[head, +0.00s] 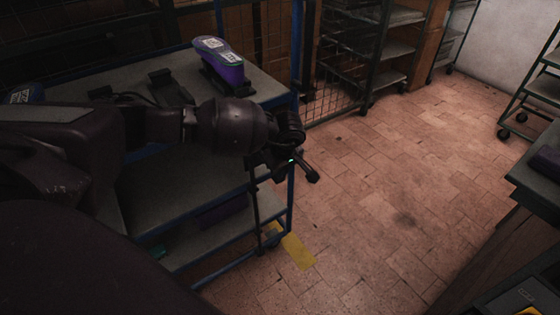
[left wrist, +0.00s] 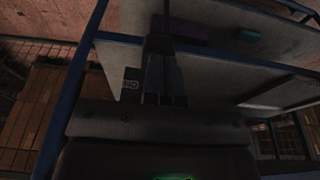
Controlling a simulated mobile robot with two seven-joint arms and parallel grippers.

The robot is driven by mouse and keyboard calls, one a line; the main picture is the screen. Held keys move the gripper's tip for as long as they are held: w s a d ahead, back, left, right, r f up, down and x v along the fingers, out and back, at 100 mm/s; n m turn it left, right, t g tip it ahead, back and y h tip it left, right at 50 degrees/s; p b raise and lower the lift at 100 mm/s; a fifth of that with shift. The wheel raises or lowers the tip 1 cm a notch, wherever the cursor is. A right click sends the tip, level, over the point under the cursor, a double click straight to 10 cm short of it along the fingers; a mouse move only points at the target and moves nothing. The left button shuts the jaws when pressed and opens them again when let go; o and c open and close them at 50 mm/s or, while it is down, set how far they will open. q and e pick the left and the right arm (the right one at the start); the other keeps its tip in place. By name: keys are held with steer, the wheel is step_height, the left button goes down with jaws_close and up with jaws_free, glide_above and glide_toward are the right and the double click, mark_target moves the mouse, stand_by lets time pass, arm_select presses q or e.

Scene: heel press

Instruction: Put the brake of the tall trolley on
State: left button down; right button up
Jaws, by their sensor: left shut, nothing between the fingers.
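The blue-framed shelf trolley (head: 272,83) stands at the left, under and beside my left arm. Taller dark-framed wheeled racks (head: 372,70) stand at the back, and I cannot tell from the frames which one is the tall trolley. I cannot make out a brake pedal. My left gripper (head: 280,160) is shut and empty at the blue trolley's right end. A thin dark bar (head: 256,205) runs down below it; I cannot tell what it belongs to. In the left wrist view the shut fingers (left wrist: 160,75) show against the trolley's shelves (left wrist: 215,65). My right gripper is not in view.
A purple device (head: 222,62) stands on the top shelf. A purple box (head: 220,210) lies on a lower shelf. Yellow tape (head: 298,251) marks the floor by the trolley. Another wheeled rack (head: 520,105) stands at right, above a dark bench (head: 500,275). The tiled floor between is clear.

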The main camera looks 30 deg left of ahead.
mark_target(280, 183)
arm_select(q)
steer(key=x, duration=0.1)
steer(key=b+x, duration=0.1)
steer(key=shift+s+d+f, duration=0.15)
steer(key=shift+d+f, duration=0.05)
steer(key=shift+f, duration=0.6)
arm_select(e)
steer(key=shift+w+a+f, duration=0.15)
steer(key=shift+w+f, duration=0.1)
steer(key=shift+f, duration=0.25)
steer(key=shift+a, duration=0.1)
arm_select(q)
steer(key=shift+r, duration=0.25)
steer(key=s+d+r+p, duration=0.2)
steer(key=s+d+r, duration=0.2)
steer(key=d+r, duration=0.3)
steer(key=shift+d+r, duration=0.2)
steer(key=shift+d, duration=1.3)
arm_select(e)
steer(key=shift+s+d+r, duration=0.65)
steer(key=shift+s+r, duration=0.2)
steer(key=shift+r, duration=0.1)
